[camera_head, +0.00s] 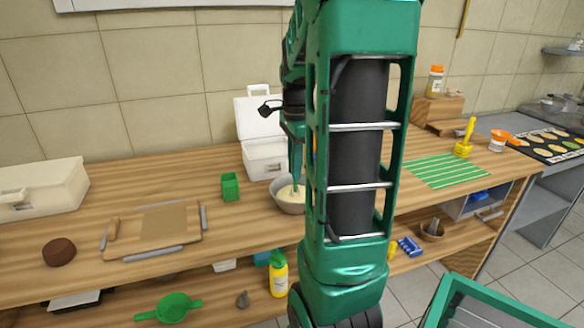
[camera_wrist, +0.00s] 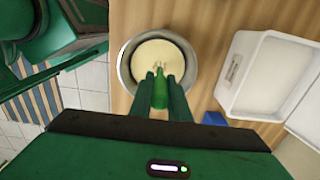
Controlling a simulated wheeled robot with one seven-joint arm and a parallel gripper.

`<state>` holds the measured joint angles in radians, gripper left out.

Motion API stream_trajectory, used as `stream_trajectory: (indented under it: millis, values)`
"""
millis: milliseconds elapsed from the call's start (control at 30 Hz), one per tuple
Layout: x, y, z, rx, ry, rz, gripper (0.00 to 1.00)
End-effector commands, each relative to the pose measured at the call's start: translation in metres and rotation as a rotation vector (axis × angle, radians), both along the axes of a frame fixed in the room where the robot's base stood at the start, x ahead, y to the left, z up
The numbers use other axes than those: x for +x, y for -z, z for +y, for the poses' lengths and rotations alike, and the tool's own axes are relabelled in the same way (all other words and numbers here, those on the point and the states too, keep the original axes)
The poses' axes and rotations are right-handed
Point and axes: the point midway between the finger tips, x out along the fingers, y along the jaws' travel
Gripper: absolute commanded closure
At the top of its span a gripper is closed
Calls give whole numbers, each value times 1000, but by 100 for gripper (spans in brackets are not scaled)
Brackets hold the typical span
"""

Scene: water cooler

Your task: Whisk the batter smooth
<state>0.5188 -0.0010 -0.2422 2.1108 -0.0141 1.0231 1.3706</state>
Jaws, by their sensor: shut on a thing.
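A metal bowl (camera_head: 283,205) of pale yellow batter (camera_head: 291,194) stands on the wooden counter, partly hidden by my arm. In the wrist view the bowl (camera_wrist: 124,72) is below my gripper, with the batter (camera_wrist: 150,52) looking flat in it. My gripper (camera_wrist: 160,82) is shut on the green handle of the whisk (camera_wrist: 159,93). The whisk's wires reach down over the batter inside the bowl; how deep they go cannot be told. In the head view my gripper (camera_head: 296,178) is mostly hidden behind the arm.
A wooden board (camera_head: 150,232) with a rolling pin lies further left. A green striped mat (camera_head: 446,171) lies to the right. A blue item (camera_wrist: 214,118) is close to my gripper.

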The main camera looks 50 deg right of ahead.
Motion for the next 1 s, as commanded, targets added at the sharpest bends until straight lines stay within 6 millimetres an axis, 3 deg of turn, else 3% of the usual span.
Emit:
stream_trajectory:
  millis: [267, 1000]
  values:
    - [0, -3, 0, -1, 0, -1, 100]
    - [1, -53, 0, -1, 0, -2, 100]
